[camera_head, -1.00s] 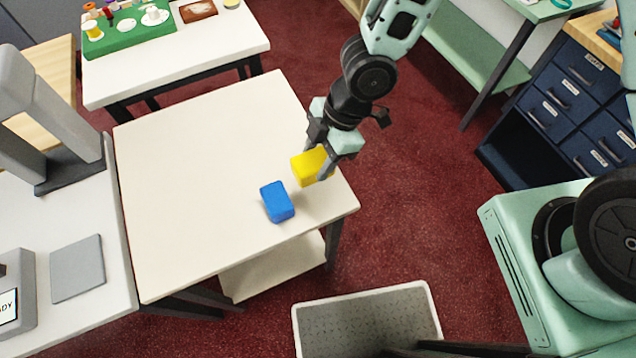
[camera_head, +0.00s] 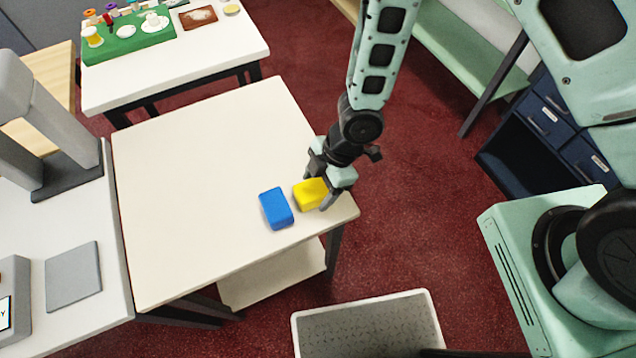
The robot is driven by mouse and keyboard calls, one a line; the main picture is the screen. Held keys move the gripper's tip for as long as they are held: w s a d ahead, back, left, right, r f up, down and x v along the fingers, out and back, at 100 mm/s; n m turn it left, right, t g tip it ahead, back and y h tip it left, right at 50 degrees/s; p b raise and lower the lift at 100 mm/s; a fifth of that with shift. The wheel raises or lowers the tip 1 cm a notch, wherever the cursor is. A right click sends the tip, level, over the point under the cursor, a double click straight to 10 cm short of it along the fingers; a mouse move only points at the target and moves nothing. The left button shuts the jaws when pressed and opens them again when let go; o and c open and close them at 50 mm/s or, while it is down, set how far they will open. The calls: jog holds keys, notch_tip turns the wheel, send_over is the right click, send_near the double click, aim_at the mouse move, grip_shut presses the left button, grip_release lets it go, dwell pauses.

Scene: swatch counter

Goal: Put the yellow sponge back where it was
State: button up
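The yellow sponge (camera_head: 309,194) is at the right front part of the cream table, just right of the blue sponge (camera_head: 276,208). A narrow gap seems to separate the two. My gripper (camera_head: 319,190) reaches down from above right with its fingers on either side of the yellow sponge, and it appears shut on it. The yellow sponge is at or very near the tabletop; I cannot tell whether it touches. The blue sponge lies on the table. The far finger is partly hidden.
The cream table (camera_head: 190,190) is otherwise bare. A grey bin (camera_head: 365,305) stands on the floor in front. A white counter with a grey pad (camera_head: 73,277) adjoins at left. Behind is a table with a green tray (camera_head: 130,48). Dark blue drawers (camera_head: 545,125) stand at right.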

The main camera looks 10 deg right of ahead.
dwell(0.4)
jog(key=p+v, duration=0.4)
jog(key=v, duration=1.3)
jog(key=s+d+r+m+h, duration=0.1)
jog(key=s+r+m, duration=0.5)
jog(key=r, duration=0.3)
jog(key=s+d+r+m+t+h, duration=0.1)
jog(key=s+r+m+h, duration=0.1)
jog(key=s+r+m, duration=0.5)
notch_tip(320, 180, up, 2)
jog(key=shift+r+h, duration=0.15)
jog(key=shift+h, duration=0.15)
notch_tip(320, 180, down, 5)
jog(key=b, duration=0.4)
jog(key=shift+r, duration=0.1)
